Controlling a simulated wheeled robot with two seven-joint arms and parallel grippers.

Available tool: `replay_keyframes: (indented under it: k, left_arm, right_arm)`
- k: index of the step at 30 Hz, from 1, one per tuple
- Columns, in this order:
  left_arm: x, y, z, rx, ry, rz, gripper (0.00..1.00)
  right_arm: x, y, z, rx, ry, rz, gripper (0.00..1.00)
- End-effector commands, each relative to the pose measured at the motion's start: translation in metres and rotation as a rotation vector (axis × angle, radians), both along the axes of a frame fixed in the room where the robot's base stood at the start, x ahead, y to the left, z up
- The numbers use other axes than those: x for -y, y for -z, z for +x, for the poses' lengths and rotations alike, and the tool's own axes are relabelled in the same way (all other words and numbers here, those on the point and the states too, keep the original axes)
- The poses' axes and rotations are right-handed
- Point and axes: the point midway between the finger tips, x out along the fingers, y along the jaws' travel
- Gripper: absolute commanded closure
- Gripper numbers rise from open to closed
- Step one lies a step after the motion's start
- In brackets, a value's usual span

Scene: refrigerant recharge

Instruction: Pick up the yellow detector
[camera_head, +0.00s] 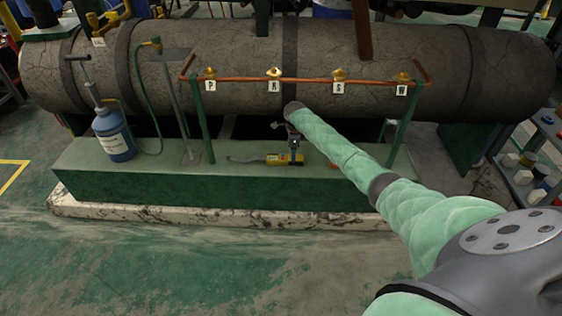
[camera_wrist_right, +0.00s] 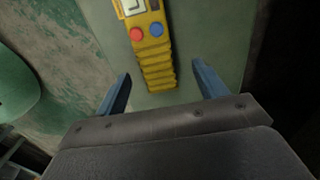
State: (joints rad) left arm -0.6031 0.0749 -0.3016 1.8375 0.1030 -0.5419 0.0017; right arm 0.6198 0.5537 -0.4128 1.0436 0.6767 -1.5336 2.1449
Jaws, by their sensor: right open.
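The yellow detector (camera_head: 285,159) lies on the green ledge (camera_head: 130,185) in front of the large grey tank, in the head view. In the right wrist view the yellow detector (camera_wrist_right: 158,62) shows a small display, a red button, a blue button and a ribbed handle. My right gripper (camera_wrist_right: 162,82) is open, with one blue finger on each side of the handle's end and gaps between. Whether the fingers are level with the detector or above it I cannot tell. In the head view my right gripper (camera_head: 294,150) is small and partly covers the detector. My left gripper is not in view.
A blue bottle (camera_head: 113,135) with a hand pump stands at the ledge's left. An orange pipe rack (camera_head: 300,80) with valves labelled P, R, S and W stands along the tank (camera_head: 240,50). A shelf (camera_head: 530,170) with small items is at right.

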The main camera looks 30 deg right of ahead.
Motion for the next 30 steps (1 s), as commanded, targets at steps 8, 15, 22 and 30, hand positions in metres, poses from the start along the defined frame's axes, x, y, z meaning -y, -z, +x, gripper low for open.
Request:
replay_keyframes:
  k: [8,15,22,30]
  left_arm:
    - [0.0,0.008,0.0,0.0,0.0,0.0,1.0]
    - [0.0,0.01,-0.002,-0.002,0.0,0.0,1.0]
    - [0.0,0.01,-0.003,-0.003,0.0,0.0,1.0]
    - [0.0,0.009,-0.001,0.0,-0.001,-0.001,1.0]
  right_arm:
    - [-0.004,0.037,-0.004,-0.003,-0.001,-0.001,0.29]
    - [-0.004,0.047,-0.004,-0.001,-0.002,-0.001,0.29]
    - [-0.004,0.047,-0.004,-0.001,-0.002,-0.001,0.53]
    - [-0.004,0.046,-0.004,0.0,-0.002,0.0,0.75]
